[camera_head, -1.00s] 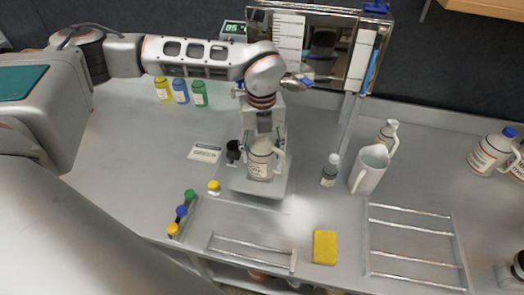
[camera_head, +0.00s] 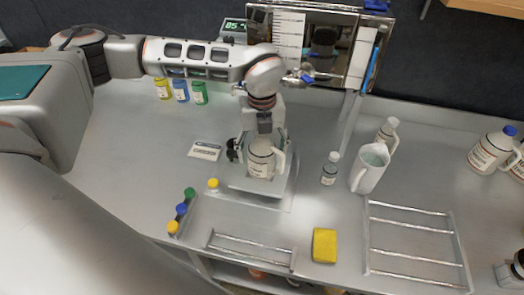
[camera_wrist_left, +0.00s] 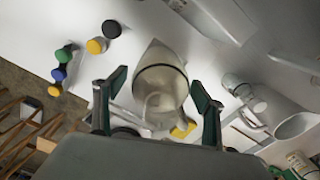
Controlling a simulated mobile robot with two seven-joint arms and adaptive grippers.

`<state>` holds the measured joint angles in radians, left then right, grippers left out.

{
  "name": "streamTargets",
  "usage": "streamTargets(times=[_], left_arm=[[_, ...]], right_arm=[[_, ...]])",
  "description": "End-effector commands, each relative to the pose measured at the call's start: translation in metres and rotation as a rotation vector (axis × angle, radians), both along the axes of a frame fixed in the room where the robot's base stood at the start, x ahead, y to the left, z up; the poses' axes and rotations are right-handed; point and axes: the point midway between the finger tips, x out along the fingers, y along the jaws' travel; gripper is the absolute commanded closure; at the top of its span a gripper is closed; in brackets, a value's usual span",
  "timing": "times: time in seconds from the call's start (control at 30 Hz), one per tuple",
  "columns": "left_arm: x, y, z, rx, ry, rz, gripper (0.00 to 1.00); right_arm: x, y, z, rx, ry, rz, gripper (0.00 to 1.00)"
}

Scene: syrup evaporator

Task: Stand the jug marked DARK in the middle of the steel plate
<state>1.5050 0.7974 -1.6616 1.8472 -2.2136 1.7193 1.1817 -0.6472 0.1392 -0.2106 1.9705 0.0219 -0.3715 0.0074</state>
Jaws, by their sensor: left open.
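A cream jug (camera_head: 261,164) with a handle on its right stands upright on the square steel plate (camera_head: 262,187), around its middle. Its printed label is too small to read. My left gripper (camera_head: 263,143) is right above and around the jug's top, pointing down. In the left wrist view the jug (camera_wrist_left: 160,82) shows between the two spread fingers (camera_wrist_left: 159,84), with a gap on each side. The gripper hides the jug's neck in the head view. My right gripper is not in view.
A white pitcher (camera_head: 369,170), a small bottle (camera_head: 330,170) and another jug (camera_head: 386,134) stand to the right. A yellow sponge (camera_head: 324,245) and a wire rack (camera_head: 412,246) lie in front. Loose caps (camera_head: 182,210) lie at front left. The evaporator's tap (camera_head: 307,78) is behind.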

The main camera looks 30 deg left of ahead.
Motion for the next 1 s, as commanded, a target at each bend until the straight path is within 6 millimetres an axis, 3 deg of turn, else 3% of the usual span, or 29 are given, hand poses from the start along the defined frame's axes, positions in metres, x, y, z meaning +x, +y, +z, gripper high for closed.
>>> streamTargets(times=[0.17, 0.7, 1.0], left_arm=[[0.001, 0.000, 0.015, -0.001, -0.004, 0.000, 0.30], [0.001, 0.000, 0.115, 0.000, -0.004, 0.000, 0.30], [0.000, 0.000, 0.129, 0.000, 0.000, 0.000, 0.30]], right_arm=[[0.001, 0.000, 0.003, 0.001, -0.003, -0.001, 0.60], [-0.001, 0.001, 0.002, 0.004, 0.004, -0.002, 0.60], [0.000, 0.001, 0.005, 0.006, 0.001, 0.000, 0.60]])
